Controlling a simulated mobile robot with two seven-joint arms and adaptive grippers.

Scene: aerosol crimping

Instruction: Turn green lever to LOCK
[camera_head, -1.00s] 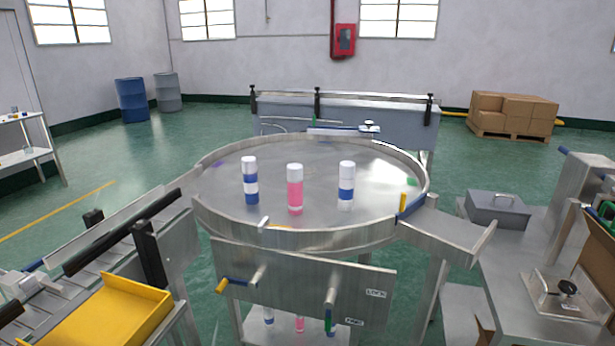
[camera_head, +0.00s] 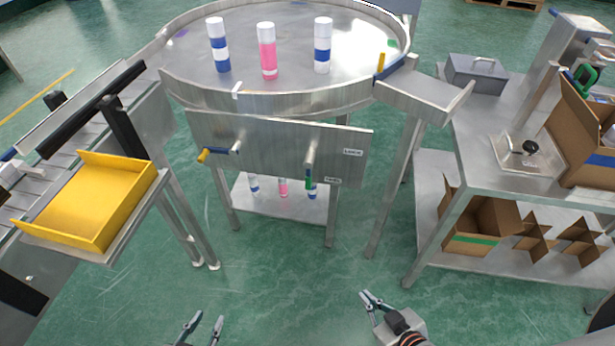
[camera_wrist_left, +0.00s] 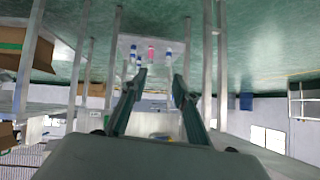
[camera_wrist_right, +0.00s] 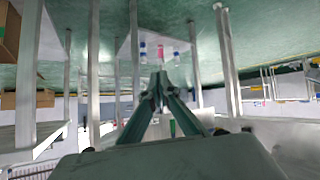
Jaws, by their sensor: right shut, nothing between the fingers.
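The green-tipped lever (camera_head: 308,178) hangs from a post on the front panel (camera_head: 270,143) of the round table, pointing down. A LOCK label (camera_head: 352,153) is on the panel to its upper right, and a second label (camera_head: 333,181), too small to read surely, is lower down. My left gripper (camera_head: 204,318) is open and empty, low in front of the table; its spread fingers show in the left wrist view (camera_wrist_left: 157,75). My right gripper (camera_head: 370,295) is shut and empty, below and right of the lever; its fingertips meet in the right wrist view (camera_wrist_right: 159,78).
A yellow-tipped lever (camera_head: 216,152) points left on the same panel. The round table (camera_head: 290,60) carries several bottles. A yellow tray (camera_head: 90,205) stands at left, a workbench (camera_head: 485,175) with cardboard boxes at right. The floor before the panel is clear.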

